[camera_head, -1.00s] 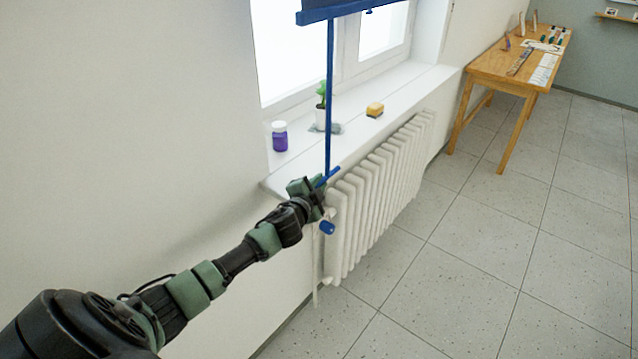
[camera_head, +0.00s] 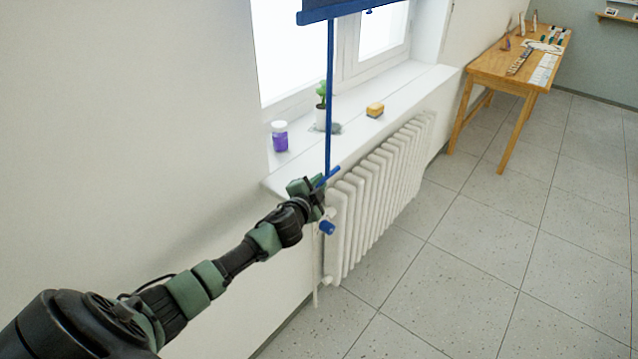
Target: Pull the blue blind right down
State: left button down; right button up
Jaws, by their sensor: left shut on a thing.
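The blue blind (camera_head: 345,10) shows only its lower edge at the top of the window. A blue strap (camera_head: 329,100) hangs straight down from its left part, in front of the sill. My left gripper (camera_head: 318,190) is shut at the strap's lower end, on a blue handle (camera_head: 328,227) whose ends stick out above and below the fingers. The gripper is just in front of the sill edge, beside the radiator's left end. My right gripper is not in view.
The white sill (camera_head: 375,115) holds a purple jar (camera_head: 279,136), a potted plant (camera_head: 321,105) and a yellow sponge (camera_head: 375,110). A white radiator (camera_head: 380,185) stands below it. A wooden table (camera_head: 490,65) is at the back right. The tiled floor to the right is clear.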

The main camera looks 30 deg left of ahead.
pick_arm(q)
jog(key=shift+d, duration=0.2)
notch_tip(320, 180, down, 19)
jog(key=b, duration=1.5)
jog(key=shift+r+b, duration=0.2)
jog(key=shift+b, duration=0.2)
jog(key=shift+d, duration=0.1)
jog(key=c, duration=1.4)
grip_release()
jog(key=shift+w+r, duration=0.1)
jog(key=shift+r, duration=0.05)
jog(key=v, duration=0.8)
jog(key=shift+p, duration=0.3)
jog(key=shift+w, duration=0.1)
